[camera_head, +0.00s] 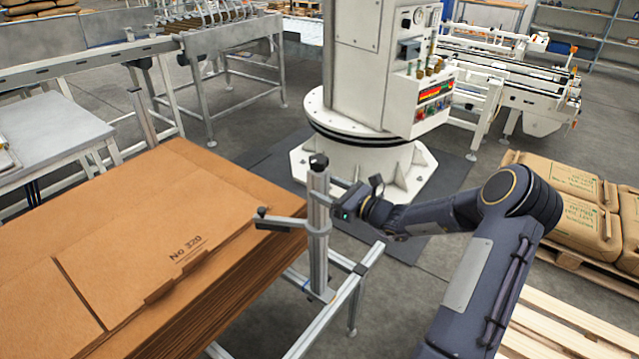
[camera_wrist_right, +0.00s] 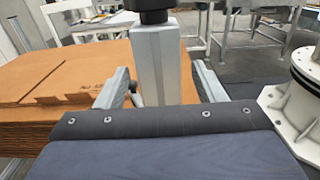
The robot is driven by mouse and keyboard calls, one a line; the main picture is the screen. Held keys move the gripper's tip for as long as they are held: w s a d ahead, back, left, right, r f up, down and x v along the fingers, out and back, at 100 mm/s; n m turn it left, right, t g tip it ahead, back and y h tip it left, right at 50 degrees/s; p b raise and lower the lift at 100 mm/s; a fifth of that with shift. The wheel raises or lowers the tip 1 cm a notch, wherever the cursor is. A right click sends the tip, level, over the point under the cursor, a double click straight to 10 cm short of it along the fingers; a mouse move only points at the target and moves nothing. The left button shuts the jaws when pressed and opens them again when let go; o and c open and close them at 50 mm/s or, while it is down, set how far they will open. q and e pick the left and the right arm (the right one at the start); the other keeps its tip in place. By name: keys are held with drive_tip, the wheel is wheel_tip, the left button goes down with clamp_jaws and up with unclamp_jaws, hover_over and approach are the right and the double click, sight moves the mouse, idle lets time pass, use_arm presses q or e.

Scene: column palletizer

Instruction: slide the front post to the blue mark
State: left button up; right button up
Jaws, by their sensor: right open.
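The front post (camera_head: 319,235) is an upright grey metal column with a black cap. It stands on a rail (camera_head: 345,294) at the right edge of the cardboard stack. A short side arm with a black end (camera_head: 275,220) reaches from it over the stack. My right gripper (camera_head: 329,203) is at the post's upper part. In the right wrist view its open fingers (camera_wrist_right: 166,86) lie one on each side of the post (camera_wrist_right: 160,65), with gaps beside it. A small bluish spot shows by the post's foot; I cannot tell if it is the blue mark. My left gripper is not in view.
The brown cardboard stack (camera_head: 150,215) lies left of the post. A white machine column (camera_head: 365,160) stands behind. Sacks (camera_head: 565,215) on a pallet are at the right, with bare pallet slats (camera_head: 560,325) in front. Another post (camera_head: 143,118) stands at the stack's far side.

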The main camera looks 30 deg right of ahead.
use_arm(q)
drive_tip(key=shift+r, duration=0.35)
use_arm(e)
drive_tip(key=shift+x, duration=1.4)
clamp_jaws()
drive_tip(key=shift+w+a, duration=0.15)
drive_tip(key=shift+w, duration=0.15)
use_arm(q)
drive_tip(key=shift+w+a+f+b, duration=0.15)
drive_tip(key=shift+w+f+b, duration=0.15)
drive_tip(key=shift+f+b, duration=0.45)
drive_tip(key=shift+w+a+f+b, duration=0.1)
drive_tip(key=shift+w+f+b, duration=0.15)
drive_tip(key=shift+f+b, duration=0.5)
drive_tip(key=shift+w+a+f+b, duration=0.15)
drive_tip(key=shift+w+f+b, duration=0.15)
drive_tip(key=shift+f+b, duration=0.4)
use_arm(e)
drive_tip(key=x, duration=1.1)
drive_tip(key=shift+w+r, duration=0.25)
